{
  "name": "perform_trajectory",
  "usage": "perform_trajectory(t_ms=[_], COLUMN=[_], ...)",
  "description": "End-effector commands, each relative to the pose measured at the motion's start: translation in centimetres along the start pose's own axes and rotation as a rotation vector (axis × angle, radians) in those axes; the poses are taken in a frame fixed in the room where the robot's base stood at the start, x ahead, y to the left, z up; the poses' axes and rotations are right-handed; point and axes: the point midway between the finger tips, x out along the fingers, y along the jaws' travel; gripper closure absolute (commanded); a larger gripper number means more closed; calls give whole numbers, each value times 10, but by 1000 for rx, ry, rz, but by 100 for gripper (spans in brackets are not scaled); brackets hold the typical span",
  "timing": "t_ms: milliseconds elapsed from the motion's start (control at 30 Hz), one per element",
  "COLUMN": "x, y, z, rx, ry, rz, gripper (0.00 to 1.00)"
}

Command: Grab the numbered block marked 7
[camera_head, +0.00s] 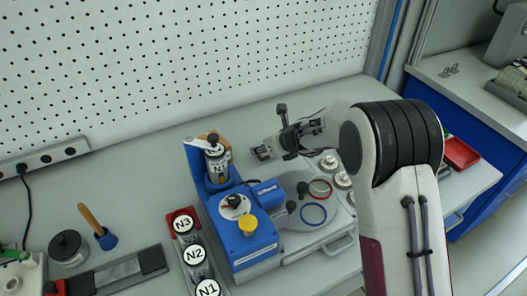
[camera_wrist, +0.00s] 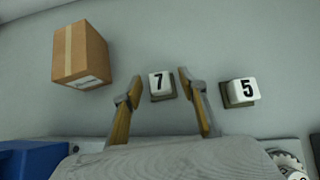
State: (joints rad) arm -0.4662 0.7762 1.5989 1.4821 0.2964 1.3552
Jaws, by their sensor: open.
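The block marked 7 (camera_wrist: 157,84) is white, with a black number, and sits on a dark base on the grey table in the wrist view. My gripper (camera_wrist: 160,81) is open, with one finger to the left and one to the right of the block. Gaps show on both sides, and I cannot tell how far the fingertips are above the table. In the head view my gripper (camera_head: 262,152) is low over the table near the back wall. The block cannot be made out clearly there.
A similar block marked 5 (camera_wrist: 242,91) stands just right of the right finger. A cardboard box (camera_wrist: 80,54) stands to the left. In the head view a blue machine (camera_head: 240,228) and labelled bottles stand nearer the front. The perforated wall (camera_head: 180,60) bounds the back.

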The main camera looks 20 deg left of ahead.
Motion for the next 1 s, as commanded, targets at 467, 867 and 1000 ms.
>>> perform_trajectory(t_ms=[467,867,1000], x=[15,15,15], y=[0,0,0], z=[0,0,0], rx=[-1,-1,-1], ry=[1,0,0], rz=[0,0,0], gripper=[58,82,92])
